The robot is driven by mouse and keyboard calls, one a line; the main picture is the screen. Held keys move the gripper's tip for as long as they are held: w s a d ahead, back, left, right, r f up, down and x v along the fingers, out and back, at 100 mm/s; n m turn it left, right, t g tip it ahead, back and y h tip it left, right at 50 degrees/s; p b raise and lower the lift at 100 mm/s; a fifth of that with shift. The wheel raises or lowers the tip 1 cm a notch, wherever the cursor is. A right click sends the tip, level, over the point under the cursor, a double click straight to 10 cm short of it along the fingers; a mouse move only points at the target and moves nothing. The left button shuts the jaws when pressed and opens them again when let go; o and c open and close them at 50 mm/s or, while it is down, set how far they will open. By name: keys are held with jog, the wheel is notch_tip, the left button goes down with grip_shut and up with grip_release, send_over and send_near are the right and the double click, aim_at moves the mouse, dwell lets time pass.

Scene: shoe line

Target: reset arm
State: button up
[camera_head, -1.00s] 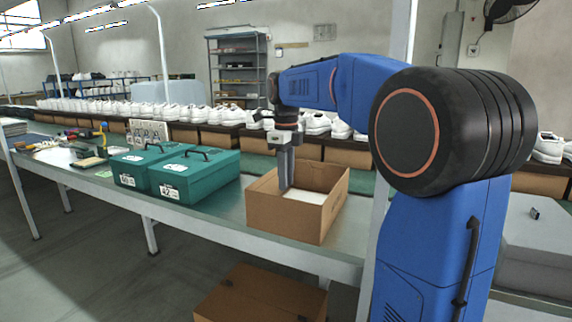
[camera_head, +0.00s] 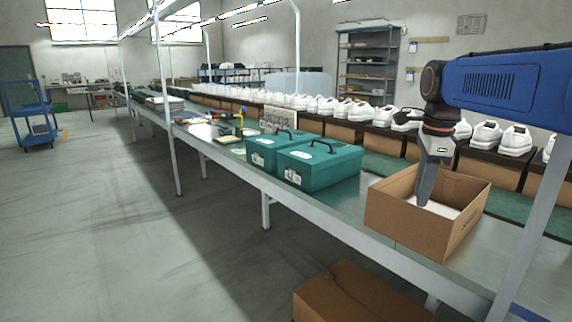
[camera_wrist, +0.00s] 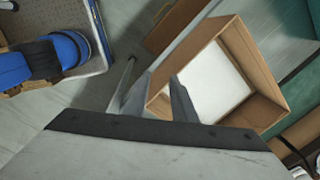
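My gripper (camera_head: 424,202) points down over the open brown cardboard box (camera_head: 408,226) on the line table in the head view. Its fingertips overlap the inside of the box in that view; how high they are is hard to tell. In the wrist view the two fingers of my gripper (camera_wrist: 160,76) stand apart with a gap between them, and nothing shows held. The box (camera_wrist: 254,50) lies just right of the fingers there, with a white sheet or item (camera_wrist: 218,85) on its bottom. My blue arm reaches in from the right.
Two teal boxes (camera_head: 318,166) with handles stand left of the cardboard box. A row of white shoes (camera_head: 345,108) runs behind. A metal post (camera_head: 530,235) rises at the right. Another brown carton (camera_head: 360,297) sits low in front.

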jog(key=s+a+f+n+t, duration=0.1)
jog(key=s+a+f+n, duration=0.1)
jog(key=s+f+n, duration=0.7)
jog(key=s+a+f+n+t, duration=0.2)
jog(key=s+f+n, duration=0.8)
jog(key=s+n, duration=0.2)
jog(key=shift+s+a+t, duration=0.25)
jog(key=shift+s+t, duration=0.05)
jog(key=shift+s, duration=0.65)
jog(key=shift+a, duration=0.1)
